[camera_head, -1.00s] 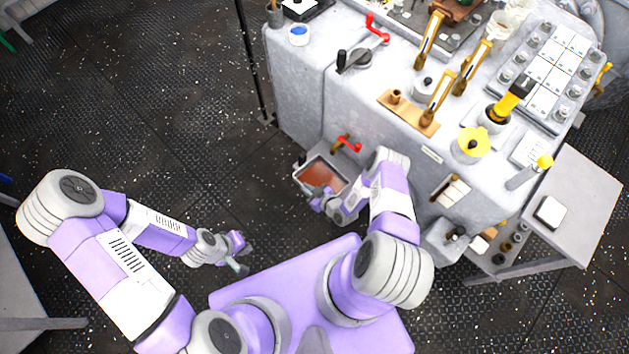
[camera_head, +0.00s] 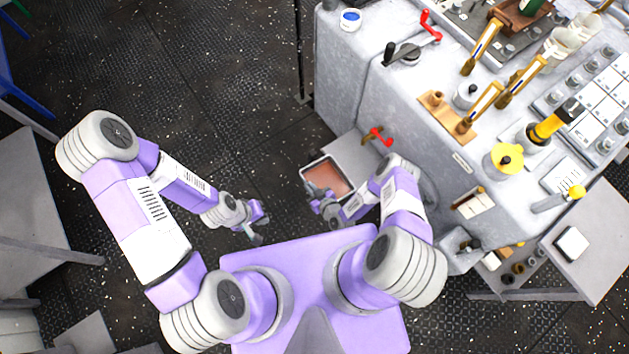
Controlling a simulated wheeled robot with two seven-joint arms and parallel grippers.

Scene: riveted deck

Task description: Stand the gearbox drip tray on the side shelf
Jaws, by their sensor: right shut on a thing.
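The gearbox drip tray (camera_head: 345,192) is a shallow pale-rimmed tray with a reddish-brown inside, low in front of the machine, at the outer edge of a grey ledge (camera_head: 346,149). My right gripper (camera_head: 317,193) is shut on its near left rim; the fingertips are small and partly hidden. My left gripper (camera_head: 258,226) hangs over the floor left of the tray, holding nothing visible; its finger gap is unclear. A grey side table (camera_head: 600,215) stands at the right and another grey surface (camera_head: 28,200) at the left; I cannot tell which is the side shelf.
The grey machine (camera_head: 345,85) fills the upper right, with a red-handled tap (camera_head: 378,136) above the ledge and levers on top. A white box (camera_head: 571,243) sits on the right table. A dark post (camera_head: 300,60) stands left of the machine. Dark floor lies open at centre left.

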